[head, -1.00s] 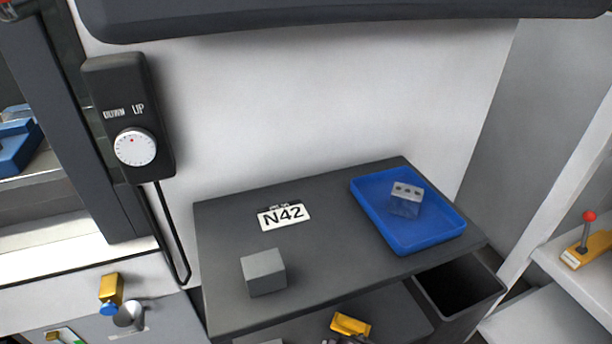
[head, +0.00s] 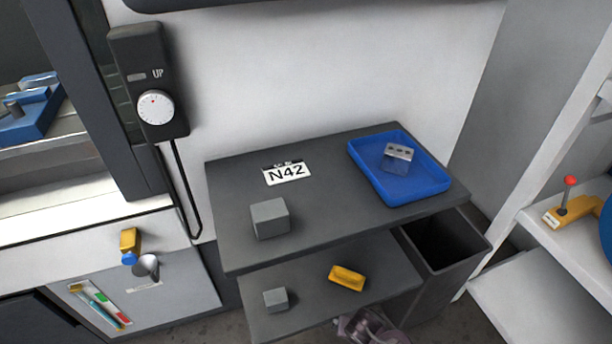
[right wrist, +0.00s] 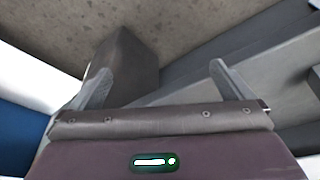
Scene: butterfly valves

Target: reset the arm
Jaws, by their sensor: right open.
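My right gripper (right wrist: 158,88) shows in the right wrist view with its two fingers spread wide. It is open and nothing is between the fingers. Beyond it are a speckled floor (right wrist: 210,25) and a dark box-like shape (right wrist: 128,65) behind the left finger. In the head view, a purplish part at the bottom edge, below the cart, seems to be my right gripper (head: 368,328), mostly cut off. My left gripper is in neither view.
A dark two-shelf cart (head: 340,165) holds a grey block (head: 270,218), a blue tray (head: 440,184) with a metal block (head: 398,158), and, below, a smaller grey block (head: 276,299) and a yellow piece (head: 347,278). A dark bin (head: 480,255) stands right; a wall control box (head: 150,75) hangs left.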

